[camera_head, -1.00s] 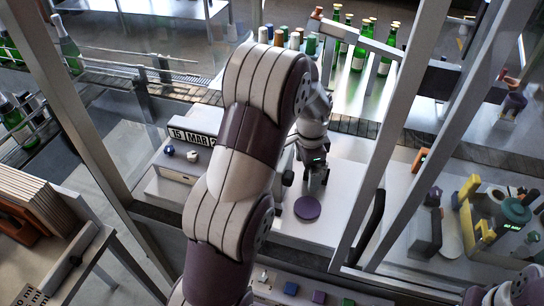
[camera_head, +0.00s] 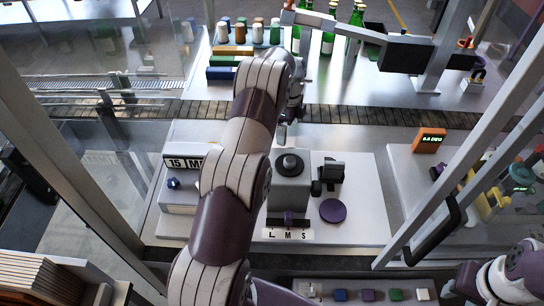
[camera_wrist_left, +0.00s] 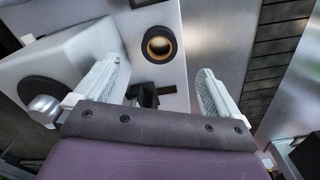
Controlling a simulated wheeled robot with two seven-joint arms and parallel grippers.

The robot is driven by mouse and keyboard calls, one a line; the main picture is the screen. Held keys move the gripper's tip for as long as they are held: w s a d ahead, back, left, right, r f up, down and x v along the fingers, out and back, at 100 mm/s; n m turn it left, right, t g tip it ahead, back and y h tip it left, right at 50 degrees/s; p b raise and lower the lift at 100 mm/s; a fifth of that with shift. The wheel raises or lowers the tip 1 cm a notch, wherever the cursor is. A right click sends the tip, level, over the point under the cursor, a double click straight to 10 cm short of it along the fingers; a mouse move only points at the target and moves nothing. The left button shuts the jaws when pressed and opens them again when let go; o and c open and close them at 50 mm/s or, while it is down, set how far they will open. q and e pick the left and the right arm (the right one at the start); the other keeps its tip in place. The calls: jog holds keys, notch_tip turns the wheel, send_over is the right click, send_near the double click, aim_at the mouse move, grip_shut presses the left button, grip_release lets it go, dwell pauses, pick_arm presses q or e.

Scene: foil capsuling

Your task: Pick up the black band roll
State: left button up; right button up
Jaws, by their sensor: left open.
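A short black roll with a tan core (camera_wrist_left: 160,45), which looks like the black band roll, stands on the pale surface in the left wrist view. It lies ahead of the gap between my left fingers, apart from both. My left gripper (camera_wrist_left: 158,88) is open with nothing between its fingers. In the head view the left gripper (camera_head: 284,128) is small and partly hidden by my arm, above the far side of the grey block. I cannot make out the roll in the head view. My right gripper is out of the picture; only part of that arm shows at lower right.
A grey block with a black disc on top (camera_head: 289,164) stands close to my left gripper. A purple disc (camera_head: 333,211), a black device (camera_head: 328,176) and a date display (camera_head: 188,163) share the white bench. A conveyor (camera_head: 350,115) runs behind. Metal posts flank the bench.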

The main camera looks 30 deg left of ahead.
pick_arm(q)
jog(key=f, duration=0.2)
jog(key=d+f, duration=0.1)
jog(key=f, duration=0.1)
jog(key=w+d+f, duration=0.1)
jog(key=f, duration=0.1)
jog(key=shift+f, duration=0.2)
jog(key=f+p, duration=0.3)
jog(key=shift+s+a+f, duration=0.25)
jog(key=shift+s+a, duration=0.05)
jog(key=shift+s, duration=0.1)
notch_tip(320, 180, down, 2)
jog(key=shift+w+d+f+p, duration=0.1)
jog(key=shift+f+p, duration=0.05)
jog(key=shift+p, duration=0.15)
jog(key=shift+w+d+f, duration=0.1)
jog(key=shift+w+f, duration=0.05)
jog(key=c, duration=1.1)
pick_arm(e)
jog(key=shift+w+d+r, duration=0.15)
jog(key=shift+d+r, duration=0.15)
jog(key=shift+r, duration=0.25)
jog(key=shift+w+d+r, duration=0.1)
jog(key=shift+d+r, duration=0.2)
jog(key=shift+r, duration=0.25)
